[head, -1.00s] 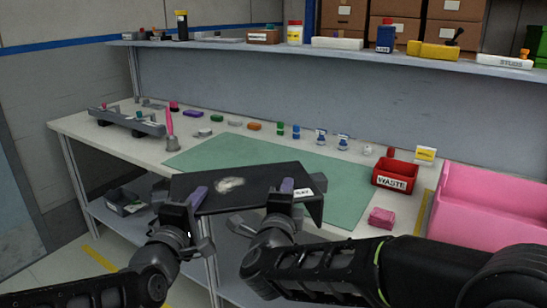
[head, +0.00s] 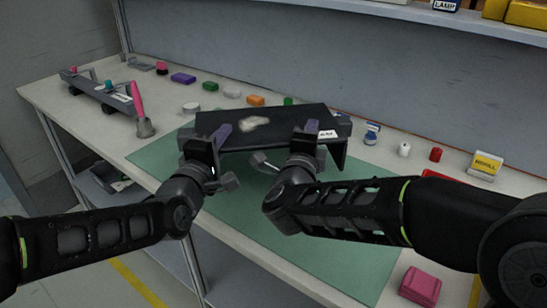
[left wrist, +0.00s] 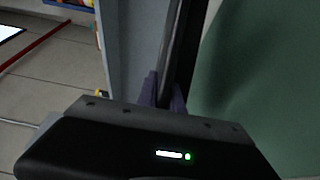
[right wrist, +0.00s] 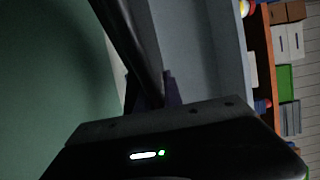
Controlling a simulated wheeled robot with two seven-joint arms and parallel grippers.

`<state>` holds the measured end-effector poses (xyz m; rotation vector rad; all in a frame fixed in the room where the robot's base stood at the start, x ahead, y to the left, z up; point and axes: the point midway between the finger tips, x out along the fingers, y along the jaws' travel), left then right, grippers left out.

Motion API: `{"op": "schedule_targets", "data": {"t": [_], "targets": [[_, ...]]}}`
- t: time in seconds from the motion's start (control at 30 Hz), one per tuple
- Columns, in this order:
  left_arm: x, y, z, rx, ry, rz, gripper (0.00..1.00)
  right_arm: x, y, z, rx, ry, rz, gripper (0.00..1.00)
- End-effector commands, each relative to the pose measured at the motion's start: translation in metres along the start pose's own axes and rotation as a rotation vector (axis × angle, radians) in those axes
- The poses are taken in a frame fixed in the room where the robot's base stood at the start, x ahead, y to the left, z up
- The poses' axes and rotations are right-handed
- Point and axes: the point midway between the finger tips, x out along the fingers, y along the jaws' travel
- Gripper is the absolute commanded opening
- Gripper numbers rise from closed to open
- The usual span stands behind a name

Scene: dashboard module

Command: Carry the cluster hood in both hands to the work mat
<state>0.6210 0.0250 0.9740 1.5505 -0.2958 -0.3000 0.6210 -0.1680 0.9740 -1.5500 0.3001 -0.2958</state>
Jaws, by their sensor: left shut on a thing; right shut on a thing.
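The cluster hood (head: 270,125) is a black panel with a pale smudge on top and a white label at its right end. In the head view it is held roughly level above the far part of the green work mat (head: 160,158). My left gripper (head: 210,145) is shut on its near edge toward the left. My right gripper (head: 303,142) is shut on the near edge toward the right. The hood's edge also shows between the fingers in the left wrist view (left wrist: 175,55) and the right wrist view (right wrist: 130,45). The hood hides part of the mat.
A grey rack (head: 100,92) and a pink-handled brush (head: 139,105) are at the bench's left. Several small coloured parts line the back. A pink block (head: 420,286) lies at the near right. A red bin (head: 437,174) is partly hidden by my right arm. A shelf (head: 420,12) runs above.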

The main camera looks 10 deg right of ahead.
Motion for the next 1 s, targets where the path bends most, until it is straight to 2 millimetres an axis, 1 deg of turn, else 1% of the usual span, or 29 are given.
{"op": "schedule_targets", "data": {"t": [0.33,0.53,0.77,1.0], "targets": [[0.000,0.001,0.000,0.001,0.000,0.002,0.00,0.000,-0.001,0.000,0.001,0.000,-0.002,0.00],[0.000,-0.003,0.000,0.001,0.000,0.002,0.00,0.000,0.003,0.000,0.001,0.000,-0.002,0.00],[0.000,-0.015,0.000,0.000,0.000,0.002,0.00,0.000,0.015,0.000,0.001,0.000,-0.002,0.00],[0.000,-0.035,0.000,0.001,0.000,0.002,0.00,0.000,0.035,0.000,0.001,0.000,-0.002,0.00]]}}
